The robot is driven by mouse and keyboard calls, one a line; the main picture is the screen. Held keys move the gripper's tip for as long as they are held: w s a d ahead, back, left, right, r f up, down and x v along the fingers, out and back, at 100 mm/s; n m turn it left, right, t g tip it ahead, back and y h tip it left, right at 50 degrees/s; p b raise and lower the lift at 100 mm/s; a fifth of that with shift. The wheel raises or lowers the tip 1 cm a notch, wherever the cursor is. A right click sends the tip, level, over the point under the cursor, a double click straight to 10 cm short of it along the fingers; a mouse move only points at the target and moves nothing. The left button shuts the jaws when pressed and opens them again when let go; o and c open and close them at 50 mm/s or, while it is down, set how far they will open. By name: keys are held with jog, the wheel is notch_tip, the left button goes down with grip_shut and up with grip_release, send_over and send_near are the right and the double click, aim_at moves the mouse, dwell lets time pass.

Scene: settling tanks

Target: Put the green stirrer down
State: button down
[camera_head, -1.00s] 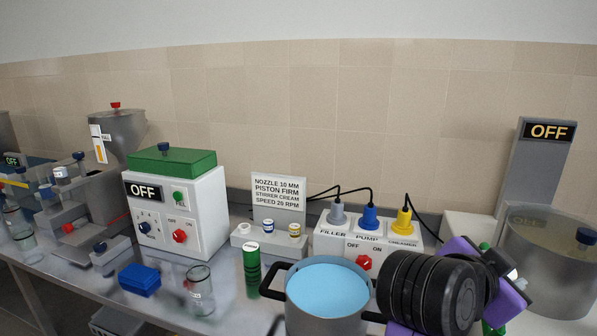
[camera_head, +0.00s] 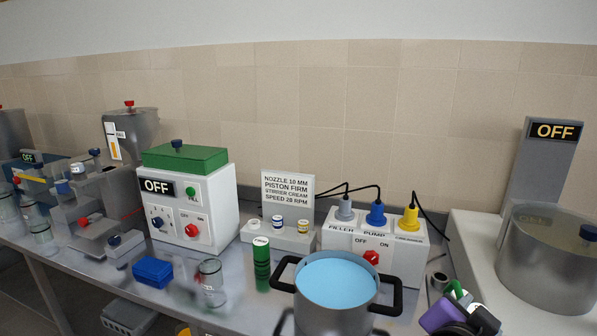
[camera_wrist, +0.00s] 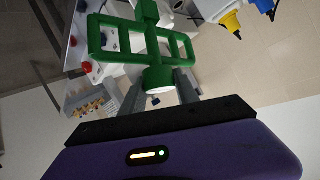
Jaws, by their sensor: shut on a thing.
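The green stirrer (camera_wrist: 146,48), a frame with two open rectangular paddles on a round hub, fills the upper middle of the wrist view. My gripper (camera_wrist: 158,88) is shut on its hub end between two grey fingers. In the head view, my purple and black gripper (camera_head: 462,312) is low at the right, cut off by the bottom edge. Only a small green part of the stirrer (camera_head: 455,287) shows there. The stirrer is held; what lies directly under it cannot be told.
A pot of blue liquid (camera_head: 336,279) stands left of my gripper. A grey tank (camera_head: 545,262) with an OFF sign stands at the right. A pump box (camera_head: 376,245) with coloured plugs is behind. A green cylinder (camera_head: 262,265) and glass jar (camera_head: 211,284) stand further left.

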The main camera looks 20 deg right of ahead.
jog(key=a+f+n+t+y, duration=0.2)
jog(key=a+f+n+y, duration=0.2)
jog(key=f, duration=0.7)
jog(key=a+f+n+t+y, duration=0.3)
jog(key=a+f, duration=0.5)
jog(key=f, duration=0.3)
jog(key=w+a+f+n+t+y, duration=0.1)
jog(key=a+f+n+y, duration=0.4)
jog(key=f, duration=0.6)
jog(key=shift+a+t, duration=0.6)
jog(key=shift+t, duration=0.1)
jog(key=shift+w, duration=0.1)
